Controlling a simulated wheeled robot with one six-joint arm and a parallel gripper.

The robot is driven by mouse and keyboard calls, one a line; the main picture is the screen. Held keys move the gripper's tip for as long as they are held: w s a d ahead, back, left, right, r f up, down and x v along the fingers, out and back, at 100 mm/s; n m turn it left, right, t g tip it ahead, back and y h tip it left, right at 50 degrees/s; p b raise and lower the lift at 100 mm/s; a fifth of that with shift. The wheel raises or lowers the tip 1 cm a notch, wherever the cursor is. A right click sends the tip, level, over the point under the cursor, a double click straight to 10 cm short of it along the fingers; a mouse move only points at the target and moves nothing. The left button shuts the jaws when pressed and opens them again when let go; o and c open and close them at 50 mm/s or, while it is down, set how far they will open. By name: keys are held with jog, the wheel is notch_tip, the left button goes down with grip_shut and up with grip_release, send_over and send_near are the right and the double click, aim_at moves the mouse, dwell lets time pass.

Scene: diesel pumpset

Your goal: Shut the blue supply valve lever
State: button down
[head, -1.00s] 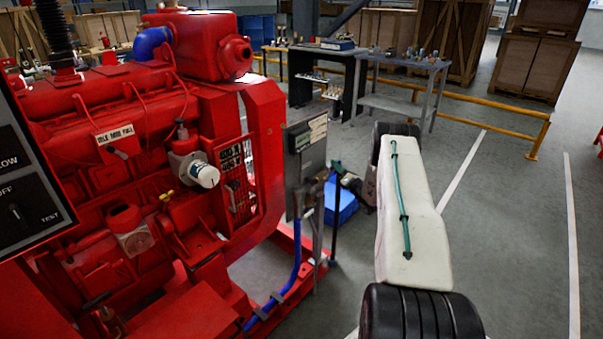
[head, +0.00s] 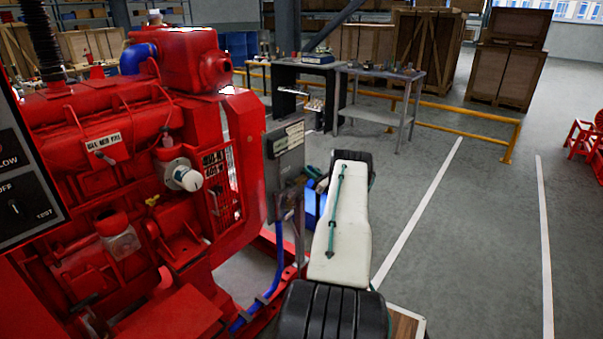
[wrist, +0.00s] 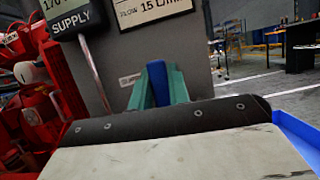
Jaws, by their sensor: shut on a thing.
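The blue supply valve lever (wrist: 156,82) stands upright between the green fingers of my gripper (wrist: 158,88) in the wrist view. My gripper is shut on it. The lever's lower part and the valve body are hidden behind the dark edge of my wrist. A grey panel stands behind it, with a dark "SUPPLY" sign (wrist: 70,18) at upper left and a flow label (wrist: 152,9) beside it. In the head view the grey panel (head: 285,155) stands right of the red engine, and my own arm hides the gripper and lever.
The red engine (head: 125,130) fills the left side, close to the panel. A blue hose (head: 277,265) runs down below the panel. A blue container (head: 312,205) is partly hidden behind my arm. A yellow rail (head: 450,108) and a workbench (head: 375,98) stand behind. Open floor lies right.

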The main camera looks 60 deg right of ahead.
dwell(0.3)
jog(key=c, duration=1.3)
grip_release()
jog(key=shift+v, duration=3.95)
